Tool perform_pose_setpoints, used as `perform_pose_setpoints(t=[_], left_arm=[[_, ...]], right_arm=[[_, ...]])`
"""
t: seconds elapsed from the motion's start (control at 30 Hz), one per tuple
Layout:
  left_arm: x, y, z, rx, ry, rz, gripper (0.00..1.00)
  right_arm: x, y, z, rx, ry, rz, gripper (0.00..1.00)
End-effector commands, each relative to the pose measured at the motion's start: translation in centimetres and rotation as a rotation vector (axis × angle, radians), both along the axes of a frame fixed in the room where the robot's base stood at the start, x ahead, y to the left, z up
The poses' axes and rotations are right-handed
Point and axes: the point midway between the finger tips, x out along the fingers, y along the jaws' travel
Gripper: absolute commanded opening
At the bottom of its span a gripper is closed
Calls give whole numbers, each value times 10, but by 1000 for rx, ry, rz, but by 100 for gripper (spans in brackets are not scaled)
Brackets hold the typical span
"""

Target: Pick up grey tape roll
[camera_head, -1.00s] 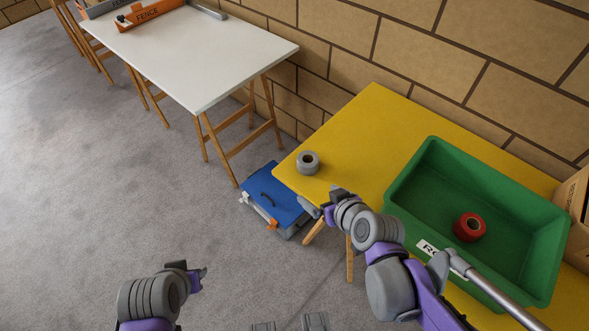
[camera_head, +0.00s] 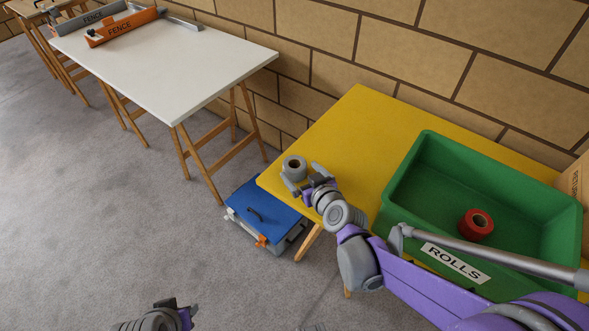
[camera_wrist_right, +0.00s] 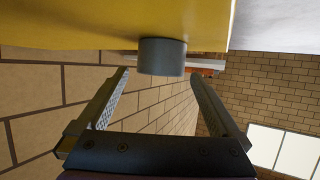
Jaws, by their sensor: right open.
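The grey tape roll (camera_head: 294,176) lies flat near the left corner of the yellow table (camera_head: 360,122). My right gripper (camera_head: 304,176) is open and empty just in front of it, its fingers pointing at the roll. In the right wrist view the roll (camera_wrist_right: 162,58) sits just beyond and between the two open fingertips (camera_wrist_right: 160,74), against the yellow tabletop, which fills the top of the picture. My left gripper (camera_head: 188,314) shows only partly at the bottom edge, away from the table; its jaws are unclear.
A green crate labelled ROLLS (camera_head: 400,190) stands on the yellow table with a red tape roll (camera_head: 475,224) inside. A blue-lidded box (camera_head: 262,208) is on the floor by the table's left corner. A white table (camera_head: 170,70) with FENCE pieces stands farther left. A brick wall runs behind.

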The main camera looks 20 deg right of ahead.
Motion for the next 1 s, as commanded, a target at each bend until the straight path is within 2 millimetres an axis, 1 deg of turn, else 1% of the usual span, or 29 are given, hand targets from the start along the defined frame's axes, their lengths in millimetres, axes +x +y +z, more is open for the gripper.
perform_pose_setpoints(t=[0.1,0.23,0.3,0.47,0.5,0.57,0.6,0.67,0.7,0.77,0.9,1.0], left_arm=[[0,0,-9,0,3,0,36],[1,0,-15,0,5,0,36],[1,0,-15,0,5,0,36],[1,0,-14,0,5,0,36],[1,0,-14,0,5,0,36],[1,0,-14,0,5,0,36],[1,0,-14,0,5,0,36],[1,0,-14,0,5,0,36],[1,0,-14,0,5,0,36],[1,0,-14,0,5,0,36],[1,0,-14,0,5,0,36],[1,0,-14,0,5,0,36]], right_arm=[[18,4,-8,1,1,2,100],[35,7,-14,1,1,1,100],[38,7,-15,1,1,1,100],[38,7,-14,1,0,1,100],[38,7,-14,1,0,1,98],[38,7,-14,1,0,1,87],[38,7,-14,1,0,1,80],[38,7,-14,1,0,1,69],[38,7,-14,1,0,1,62],[38,7,-14,1,1,1,51],[38,7,-14,1,1,1,26],[38,7,-14,1,1,1,26]])
